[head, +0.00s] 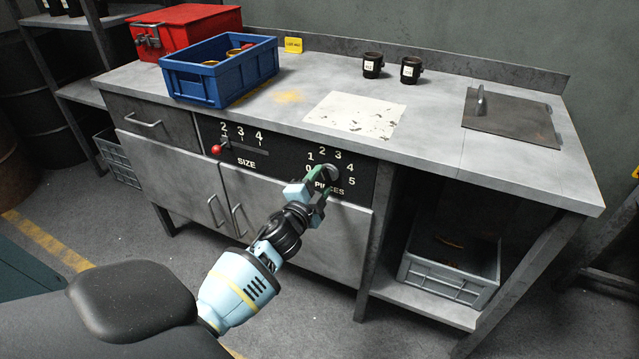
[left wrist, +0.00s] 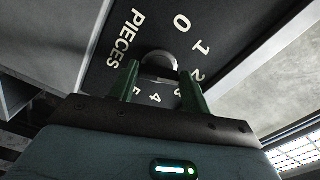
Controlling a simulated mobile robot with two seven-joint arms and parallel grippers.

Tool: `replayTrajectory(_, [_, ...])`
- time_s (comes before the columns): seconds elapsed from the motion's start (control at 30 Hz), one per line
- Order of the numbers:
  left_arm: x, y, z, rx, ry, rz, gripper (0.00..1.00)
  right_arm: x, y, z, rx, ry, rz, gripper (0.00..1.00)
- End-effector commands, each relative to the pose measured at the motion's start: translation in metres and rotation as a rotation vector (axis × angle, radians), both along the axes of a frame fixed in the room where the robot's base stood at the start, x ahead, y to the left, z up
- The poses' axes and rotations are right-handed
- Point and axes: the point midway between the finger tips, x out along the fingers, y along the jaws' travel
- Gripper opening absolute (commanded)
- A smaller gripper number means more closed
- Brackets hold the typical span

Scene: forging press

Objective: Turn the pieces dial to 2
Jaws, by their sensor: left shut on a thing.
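The pieces dial (head: 333,173) is a round grey knob on the black panel at the bench front, ringed by the numbers 0 to 5. My left gripper (head: 321,181) reaches it from the front and is shut on it. In the left wrist view the green fingers (left wrist: 160,80) stand on either side of the dial (left wrist: 158,64). The numbers 0, 1, 2, 4 and 5 show around it there, and the 3 is hidden or hard to make out. I cannot tell which number the dial points to. My right gripper is not in view.
On the same panel, the size slider's red knob (head: 216,149) sits at the left end, near 2. On the bench stand a blue bin (head: 215,82), a red box (head: 186,28) and two black cups (head: 372,66). A grey crate (head: 450,277) stands on the lower shelf.

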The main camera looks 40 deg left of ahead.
Motion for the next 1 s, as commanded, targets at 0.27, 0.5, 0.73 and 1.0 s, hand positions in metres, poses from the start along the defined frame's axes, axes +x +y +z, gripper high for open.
replayTrajectory(0.27, [0.0000,-0.0004,0.0002,0.041,0.009,-0.001,0.24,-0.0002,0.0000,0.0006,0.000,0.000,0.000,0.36])
replayTrajectory(0.5, [0.0000,-0.0005,0.0001,0.043,0.010,-0.001,0.24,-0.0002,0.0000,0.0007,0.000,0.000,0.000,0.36])
replayTrajectory(0.73, [0.0000,-0.0005,0.0001,0.042,0.010,-0.001,0.62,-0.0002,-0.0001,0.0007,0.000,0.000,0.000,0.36])
replayTrajectory(1.0, [0.0001,-0.0003,0.0001,0.041,0.009,-0.001,0.69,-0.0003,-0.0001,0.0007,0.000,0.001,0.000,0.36])
